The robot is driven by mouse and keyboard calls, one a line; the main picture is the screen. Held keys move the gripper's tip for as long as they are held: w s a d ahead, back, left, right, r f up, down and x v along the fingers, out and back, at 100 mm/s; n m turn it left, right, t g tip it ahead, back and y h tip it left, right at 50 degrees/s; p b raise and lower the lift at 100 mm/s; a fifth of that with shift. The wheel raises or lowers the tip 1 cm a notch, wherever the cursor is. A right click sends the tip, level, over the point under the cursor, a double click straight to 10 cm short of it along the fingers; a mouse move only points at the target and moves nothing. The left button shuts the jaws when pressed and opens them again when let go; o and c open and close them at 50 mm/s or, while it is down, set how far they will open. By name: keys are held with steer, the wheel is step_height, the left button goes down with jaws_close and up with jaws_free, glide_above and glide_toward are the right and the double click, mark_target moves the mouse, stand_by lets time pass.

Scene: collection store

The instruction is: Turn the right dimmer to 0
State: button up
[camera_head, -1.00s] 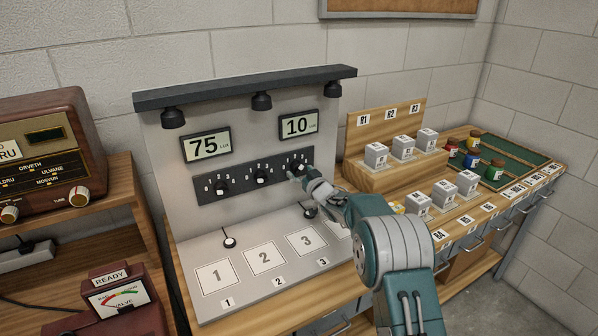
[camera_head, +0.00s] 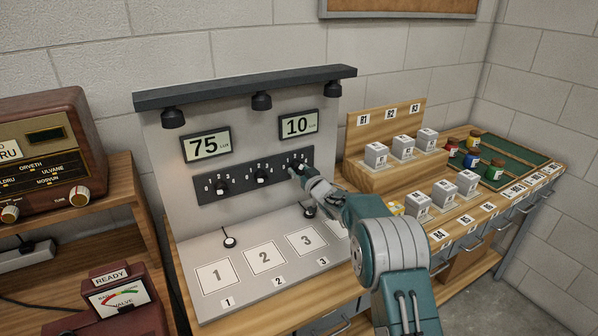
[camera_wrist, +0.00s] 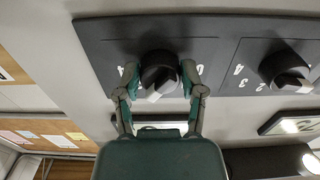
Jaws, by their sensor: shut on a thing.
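The right dimmer (camera_wrist: 158,70) is a black knob with a pale pointer on the dark dial panel (camera_head: 229,185). In the wrist view my gripper (camera_wrist: 159,84) has its two fingers on either side of this knob, shut on it. The left display (camera_head: 206,145) reads 75 and the right display (camera_head: 298,125) reads 10. The middle dimmer (camera_head: 262,177) and left dimmer (camera_head: 221,187) stand to the left.
Below the panel lies a grey deck with squares numbered 1 (camera_head: 218,276), 2 (camera_head: 265,257) and 3 (camera_head: 306,240). Lamps hang from the dark top bar (camera_head: 245,87). Grey labelled blocks (camera_head: 402,147) stand on a wooden step at right. A red-brown radio (camera_head: 52,160) is at left.

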steer(key=n, duration=1.8)
steer(key=shift+n, duration=0.4)
steer(key=n, duration=0.4)
steer(key=shift+f+n, duration=0.1)
steer(key=shift+n, duration=0.3)
steer(key=shift+f, duration=0.1)
steer(key=o, duration=1.1)
steer(key=shift+o, duration=0.2)
steer(key=shift+a, duration=0.1)
